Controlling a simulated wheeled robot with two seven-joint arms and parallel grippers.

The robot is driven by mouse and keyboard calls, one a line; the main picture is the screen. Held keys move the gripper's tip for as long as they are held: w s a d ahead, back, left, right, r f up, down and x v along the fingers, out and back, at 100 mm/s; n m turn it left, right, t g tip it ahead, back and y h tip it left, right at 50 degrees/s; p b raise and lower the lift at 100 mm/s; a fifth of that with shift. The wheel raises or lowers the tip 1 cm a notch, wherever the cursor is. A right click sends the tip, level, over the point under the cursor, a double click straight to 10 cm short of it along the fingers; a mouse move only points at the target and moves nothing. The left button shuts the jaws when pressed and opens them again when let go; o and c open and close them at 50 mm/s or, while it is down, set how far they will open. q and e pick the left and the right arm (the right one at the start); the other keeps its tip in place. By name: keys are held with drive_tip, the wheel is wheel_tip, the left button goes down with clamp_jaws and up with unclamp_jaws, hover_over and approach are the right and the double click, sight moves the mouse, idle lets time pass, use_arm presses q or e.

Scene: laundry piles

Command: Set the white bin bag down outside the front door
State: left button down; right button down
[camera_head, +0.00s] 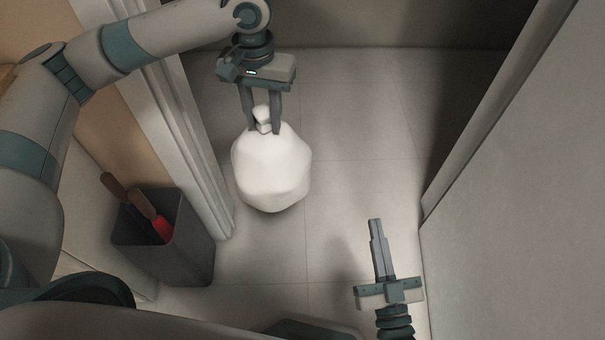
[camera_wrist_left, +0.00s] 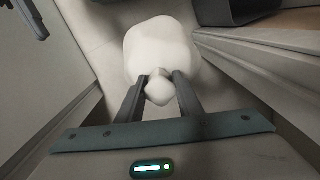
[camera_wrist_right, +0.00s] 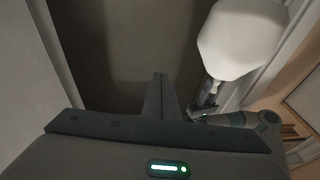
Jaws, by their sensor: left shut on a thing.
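The white bin bag (camera_head: 272,172) is a rounded sack with a knotted top, in the middle of the head view. My left gripper (camera_head: 263,130) is shut on its knot, with a finger on each side; the left wrist view shows the grip close up (camera_wrist_left: 159,82). The bag hangs below the fingers, over the tiled floor by the doorway; I cannot tell whether its base touches the floor. The bag also shows in the right wrist view (camera_wrist_right: 242,38). My right gripper (camera_head: 375,222) is shut and empty, nearer to me and right of the bag.
The white door frame (camera_head: 178,110) stands close left of the bag. A grey bin (camera_head: 185,245) with brown and red handles sits inside it. A large pale panel, apparently the door (camera_head: 530,190), stands at right. Tiled floor (camera_head: 360,120) beyond and right of the bag is clear.

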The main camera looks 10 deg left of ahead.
drive_tip(key=s+d+r+t+b, duration=0.1)
drive_tip(key=s+r+t+b, duration=0.1)
drive_tip(key=r, duration=0.4)
drive_tip(key=s+d+r+m+t+y+b, duration=0.1)
drive_tip(key=s+r+t+b, duration=0.2)
drive_tip(key=r+b, duration=0.3)
drive_tip(key=shift+s+r+b, duration=0.15)
drive_tip(key=shift+s+b, duration=0.2)
drive_tip(key=shift+s, duration=0.45)
drive_tip(key=shift+d, duration=0.1)
